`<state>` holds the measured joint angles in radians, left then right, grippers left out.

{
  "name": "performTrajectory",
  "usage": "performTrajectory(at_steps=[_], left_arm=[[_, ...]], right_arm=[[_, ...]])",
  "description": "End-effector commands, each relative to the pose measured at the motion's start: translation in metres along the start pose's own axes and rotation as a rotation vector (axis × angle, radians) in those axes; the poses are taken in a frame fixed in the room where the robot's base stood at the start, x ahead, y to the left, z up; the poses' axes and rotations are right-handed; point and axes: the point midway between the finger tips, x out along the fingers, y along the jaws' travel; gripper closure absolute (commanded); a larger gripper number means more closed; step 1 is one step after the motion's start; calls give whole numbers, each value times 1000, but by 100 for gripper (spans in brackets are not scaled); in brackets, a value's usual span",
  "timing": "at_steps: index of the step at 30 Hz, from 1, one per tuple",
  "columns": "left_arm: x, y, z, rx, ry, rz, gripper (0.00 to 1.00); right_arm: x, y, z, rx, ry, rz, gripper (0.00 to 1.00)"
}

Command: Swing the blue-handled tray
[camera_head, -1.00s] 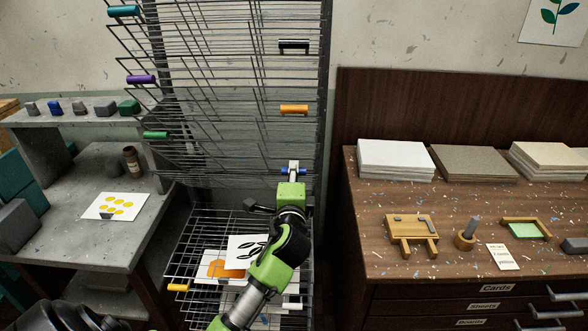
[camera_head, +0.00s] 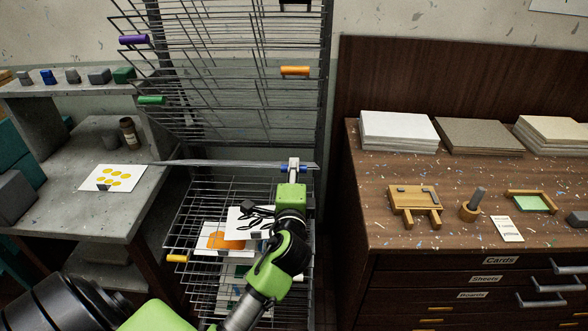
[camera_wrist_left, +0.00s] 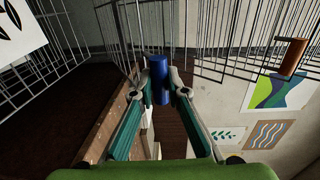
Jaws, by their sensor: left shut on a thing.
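The blue handle (camera_head: 303,170) is in the grasp of my left gripper (camera_head: 293,167), with blue showing on both sides of the fingers. Its tray (camera_head: 220,163) shows nearly edge-on as a thin, almost level grey line reaching left from the handle. It lies below the raised wire trays and above the lower stack. In the left wrist view the blue handle (camera_wrist_left: 160,82) stands between the two fingers of the left gripper (camera_wrist_left: 162,95), which are closed on it. The right gripper is in neither view.
Raised trays with orange (camera_head: 295,71), green (camera_head: 152,100) and purple (camera_head: 133,40) handles hang above. Lowered trays with prints and a yellow handle (camera_head: 177,258) lie below. A concrete bench (camera_head: 70,185) stands left, a wooden cabinet (camera_head: 440,240) right.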

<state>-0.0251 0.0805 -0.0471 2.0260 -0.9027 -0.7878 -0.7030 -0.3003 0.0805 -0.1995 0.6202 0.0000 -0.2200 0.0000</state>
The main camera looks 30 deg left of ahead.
Motion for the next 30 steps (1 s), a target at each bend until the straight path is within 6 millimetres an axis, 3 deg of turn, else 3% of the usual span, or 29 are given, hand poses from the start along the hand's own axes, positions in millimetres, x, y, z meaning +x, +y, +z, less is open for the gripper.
performTrajectory(at_steps=[5, 30], left_arm=[[-2, 4, 0, 0, 1, -2, 100], [-39, 90, 0, -1, 0, 0, 100]], right_arm=[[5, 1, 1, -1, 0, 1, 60], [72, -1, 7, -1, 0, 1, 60]])
